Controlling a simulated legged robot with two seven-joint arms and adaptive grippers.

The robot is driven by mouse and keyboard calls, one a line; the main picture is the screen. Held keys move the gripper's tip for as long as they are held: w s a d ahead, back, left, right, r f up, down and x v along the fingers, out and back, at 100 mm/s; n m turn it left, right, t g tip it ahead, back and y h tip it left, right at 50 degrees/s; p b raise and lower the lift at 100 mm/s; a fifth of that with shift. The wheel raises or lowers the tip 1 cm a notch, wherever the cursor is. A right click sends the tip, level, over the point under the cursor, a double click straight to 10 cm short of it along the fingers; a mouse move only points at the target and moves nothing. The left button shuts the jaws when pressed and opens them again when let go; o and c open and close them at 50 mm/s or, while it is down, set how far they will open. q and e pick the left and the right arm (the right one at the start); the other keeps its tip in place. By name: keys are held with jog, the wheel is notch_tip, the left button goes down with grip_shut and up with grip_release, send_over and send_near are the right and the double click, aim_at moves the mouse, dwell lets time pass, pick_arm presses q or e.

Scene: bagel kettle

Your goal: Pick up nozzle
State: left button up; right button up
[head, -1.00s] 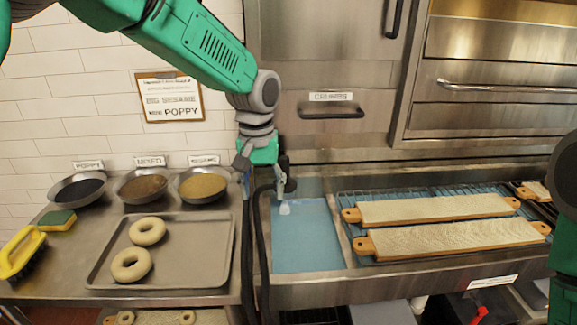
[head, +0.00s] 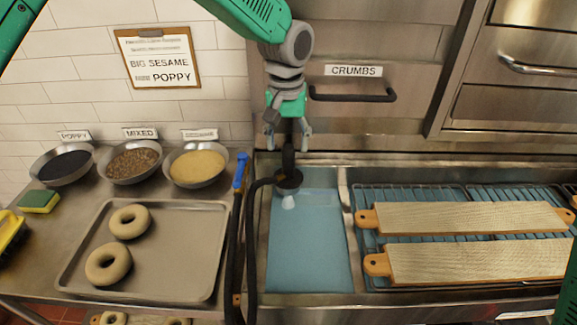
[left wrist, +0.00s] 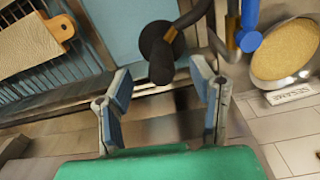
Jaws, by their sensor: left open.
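The black nozzle (head: 288,180) hangs on its dark hose over the blue water basin (head: 308,255), with a pale water stream below its head. In the left wrist view the nozzle (left wrist: 160,52) shows as a round black head with a handle pointing toward my fingers. My left gripper (head: 288,137) is open and points down just above the nozzle, with the handle's upper end between its fingers in the head view. In the left wrist view the open fingers (left wrist: 161,72) stand on either side of the handle's end; contact cannot be told. My right gripper is out of view.
A dark hose (head: 250,235) and a blue-handled valve (head: 241,171) stand left of the basin. A tray (head: 190,265) with two bagels and several seed bowls lie further left. Wooden boards (head: 470,217) rest on a rack at right. The crumbs drawer handle (head: 352,95) is behind.

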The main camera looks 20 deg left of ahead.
aim_at(289, 169)
pick_arm(q)
jog(key=f, duration=0.2)
jog(key=w+f, duration=0.1)
jog(key=f, duration=0.1)
jog(key=shift+s+d+f+p, duration=0.1)
jog(key=shift+s+f+p, duration=0.15)
jog(key=shift+f+p, duration=0.15)
jog(key=f, duration=0.4)
jog(key=shift+w+f+p, duration=0.15)
jog(key=shift+w+p, duration=0.1)
jog(key=shift+p, duration=0.05)
jog(key=shift+s+a, duration=0.1)
jog(key=shift+a, duration=0.1)
jog(key=c, duration=0.3)
jog(key=shift+d, duration=0.1)
grip_shut()
